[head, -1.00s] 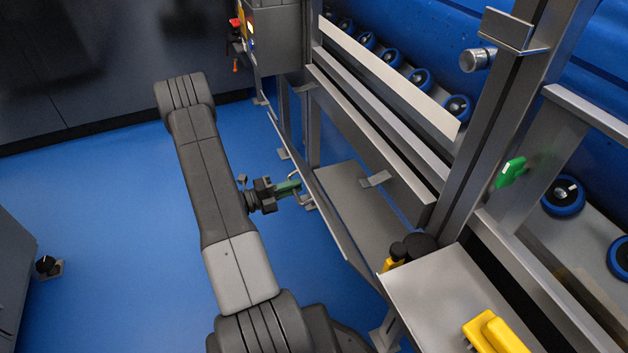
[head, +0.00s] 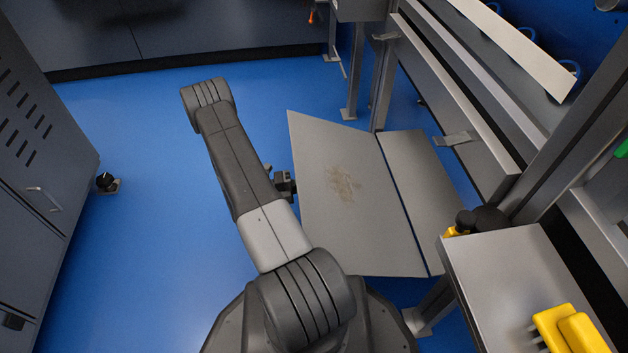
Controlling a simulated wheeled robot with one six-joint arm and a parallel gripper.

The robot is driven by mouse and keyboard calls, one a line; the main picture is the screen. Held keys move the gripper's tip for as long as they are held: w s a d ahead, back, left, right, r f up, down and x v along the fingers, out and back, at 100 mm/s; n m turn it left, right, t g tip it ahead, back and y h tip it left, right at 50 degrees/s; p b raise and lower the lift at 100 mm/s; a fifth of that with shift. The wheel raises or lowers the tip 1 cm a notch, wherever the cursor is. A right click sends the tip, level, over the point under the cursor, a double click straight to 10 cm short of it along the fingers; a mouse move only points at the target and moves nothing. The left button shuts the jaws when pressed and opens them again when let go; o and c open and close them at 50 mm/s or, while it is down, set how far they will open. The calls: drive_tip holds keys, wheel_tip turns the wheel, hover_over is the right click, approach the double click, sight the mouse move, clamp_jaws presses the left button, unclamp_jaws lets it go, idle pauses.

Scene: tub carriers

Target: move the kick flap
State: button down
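The kick flap (head: 365,235) is a flat grey panel with a brownish scuffed patch on its upper face. It stands out to the left from a narrower fixed grey panel (head: 425,175), with a thin dark gap between them. My gripper (head: 286,184) is at the flap's left edge, and only its dark rear part shows. The fingers are hidden behind or under the flap, so their grip cannot be seen. The flap's handle is also out of sight.
A steel frame with rails (head: 455,85) stands to the right. A grey shelf with a yellow block (head: 570,330) is at lower right. A grey cabinet (head: 40,170) stands at left. Blue floor (head: 150,200) is clear between the cabinet and my arm.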

drive_tip(key=shift+a+f, duration=0.1)
drive_tip(key=shift+f, duration=0.2)
drive_tip(key=c, duration=1.5)
unclamp_jaws()
drive_tip(key=shift+c, duration=0.2)
drive_tip(key=s+a+p, duration=0.1)
drive_tip(key=a+p, duration=0.1)
drive_tip(key=a, duration=1.1)
drive_tip(key=shift+a+f+p, duration=0.35)
drive_tip(key=shift+a, duration=0.05)
drive_tip(key=shift+c, duration=0.2)
